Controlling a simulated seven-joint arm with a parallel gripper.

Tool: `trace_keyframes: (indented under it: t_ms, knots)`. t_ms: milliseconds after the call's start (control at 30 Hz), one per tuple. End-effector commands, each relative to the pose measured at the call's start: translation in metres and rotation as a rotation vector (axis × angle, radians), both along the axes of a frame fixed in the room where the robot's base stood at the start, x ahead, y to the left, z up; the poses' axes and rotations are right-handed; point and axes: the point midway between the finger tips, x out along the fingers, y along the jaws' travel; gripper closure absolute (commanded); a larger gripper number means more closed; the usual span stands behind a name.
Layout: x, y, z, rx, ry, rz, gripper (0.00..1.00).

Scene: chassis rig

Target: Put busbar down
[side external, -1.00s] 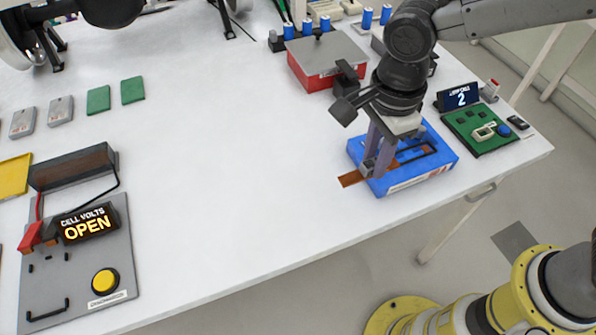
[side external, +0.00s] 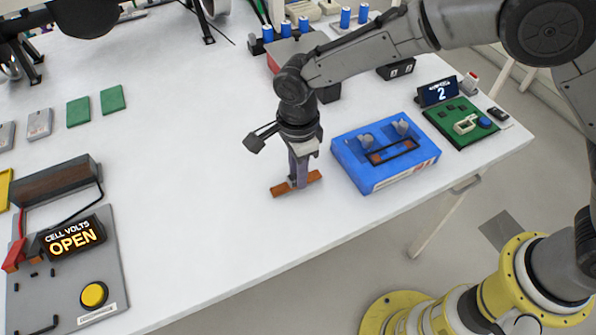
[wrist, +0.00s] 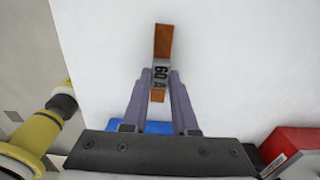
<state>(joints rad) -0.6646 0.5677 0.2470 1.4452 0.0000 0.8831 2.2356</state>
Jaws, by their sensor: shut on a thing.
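The busbar is a flat copper-brown bar (side external: 312,178) with a grey middle marked "60 A" in the wrist view (wrist: 162,42). My gripper (side external: 297,182) points down and is shut on the bar's middle; its fingers also show in the wrist view (wrist: 158,85). The bar is at or just above the bare white table, left of the blue module; I cannot tell whether it touches the table.
The blue module (side external: 375,183) with two grey posts stands just right of my gripper. A cell-volts panel reading OPEN (side external: 115,262) is at left. The table (side external: 190,200) between is clear.

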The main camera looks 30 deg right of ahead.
Motion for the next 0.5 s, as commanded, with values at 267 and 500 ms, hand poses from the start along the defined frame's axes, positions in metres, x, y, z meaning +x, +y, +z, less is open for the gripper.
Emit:
trace_keyframes:
  t_ms: [267,500]
  knots:
    - [0.0003,0.0002,-0.0068,0.002,-0.002,0.0,1.0]
    - [0.0001,0.0001,-0.0103,0.001,-0.001,0.0,0.64]
